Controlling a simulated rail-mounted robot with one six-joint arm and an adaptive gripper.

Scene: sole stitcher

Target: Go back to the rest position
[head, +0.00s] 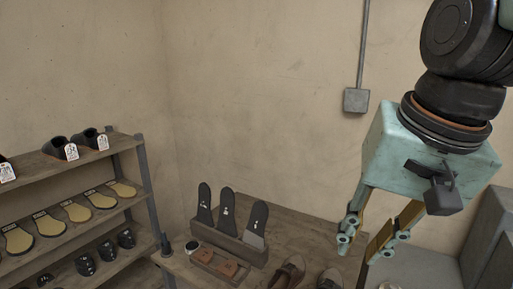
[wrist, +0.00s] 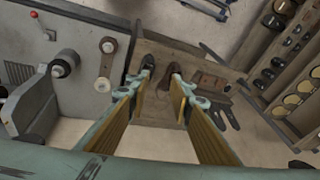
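My gripper (head: 356,248) hangs at the right of the head view, fingers pointing down. In the wrist view my gripper (wrist: 160,84) has its two fingers apart with nothing between the pads. Below it is the wooden bench (head: 300,239), well under the fingertips.
A rack of soles holds upright dark soles (head: 227,212) on the bench. A wooden shelf (head: 122,143) with shoes and soles stands at the left. A grey machine (head: 490,236) stands at the right, behind my gripper. A grey wall box (head: 356,100) is on the back wall.

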